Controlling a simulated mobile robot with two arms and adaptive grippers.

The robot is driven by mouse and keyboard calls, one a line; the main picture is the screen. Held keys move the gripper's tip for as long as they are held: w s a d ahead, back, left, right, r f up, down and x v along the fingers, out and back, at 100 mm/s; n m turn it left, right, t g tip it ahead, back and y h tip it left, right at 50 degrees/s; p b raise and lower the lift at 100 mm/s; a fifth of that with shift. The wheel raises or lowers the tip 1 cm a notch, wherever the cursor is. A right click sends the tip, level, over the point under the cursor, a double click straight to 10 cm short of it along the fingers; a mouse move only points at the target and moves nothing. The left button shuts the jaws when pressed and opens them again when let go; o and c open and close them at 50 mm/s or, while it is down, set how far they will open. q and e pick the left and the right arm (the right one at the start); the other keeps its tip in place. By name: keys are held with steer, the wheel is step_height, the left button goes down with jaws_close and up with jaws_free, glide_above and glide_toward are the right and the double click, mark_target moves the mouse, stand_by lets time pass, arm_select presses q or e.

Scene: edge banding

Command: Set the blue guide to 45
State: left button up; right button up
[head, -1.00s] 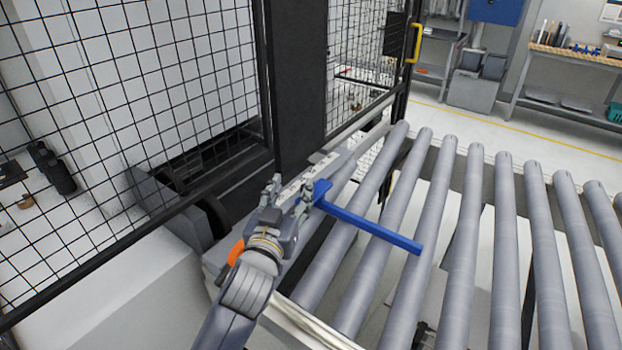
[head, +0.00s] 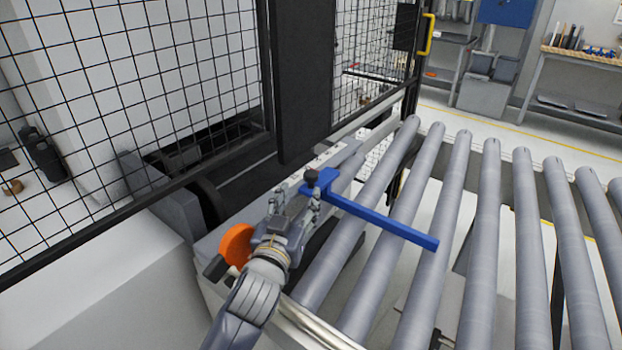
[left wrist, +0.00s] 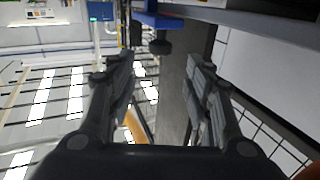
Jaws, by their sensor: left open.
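The blue guide (head: 385,219) is a flat bar reaching out over the grey rollers, with its blue block on the rail at the left. A black knob (head: 311,177) stands on the block. The rail carries a pale strip (head: 330,153); I cannot read any numbers on it. My left gripper (head: 294,203) is open and empty, just on the near side of the block, with its fingers spread. In the left wrist view the dark knob (left wrist: 160,46) and part of the blue guide (left wrist: 158,20) lie beyond the fingertips, between them. My right gripper is not in view.
The roller conveyor (head: 485,205) fills the right side. A black mesh fence (head: 130,100) and a dark upright panel (head: 300,80) stand behind the rail. An orange disc (head: 236,244) is beside my left wrist. Workbenches are far off.

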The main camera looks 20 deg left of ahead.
mark_target(309, 178)
arm_select(q)
steer(key=w, duration=0.3)
steer(key=w+p, duration=0.1)
steer(key=w, duration=0.6)
steer(key=shift+w+a+r+p, duration=0.1)
steer(key=shift+w+a+p, duration=0.15)
steer(key=shift+w+p, duration=0.1)
steer(key=shift+s, duration=0.1)
jaws_close()
